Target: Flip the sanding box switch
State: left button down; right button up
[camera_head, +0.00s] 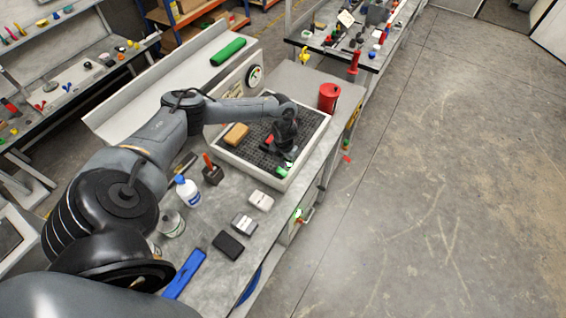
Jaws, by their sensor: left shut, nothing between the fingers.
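The sanding box (233,152) is a pale frame around a black perforated grid, on the workbench in the head view. A small green part (282,170), which looks like its switch, is at the box's front right edge. My left gripper (286,159) points down over the right front of the box, close to the green part. It is shut and empty. I cannot tell whether it touches the green part, and the gripper partly covers that area. The switch's position is too small to read. My right gripper is out of view.
A tan block (236,134) lies on the grid. A red can (328,97) stands behind the box. The floor to the right is clear.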

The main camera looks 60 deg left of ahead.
aim_at(286, 173)
pick_arm(q)
notch_tip(286, 173, up, 10)
jog(key=d+b, duration=0.1)
jog(key=b, duration=0.1)
jog(key=shift+w+d+r, duration=0.15)
jog(key=shift+w+d, duration=0.05)
jog(key=shift+w, duration=0.2)
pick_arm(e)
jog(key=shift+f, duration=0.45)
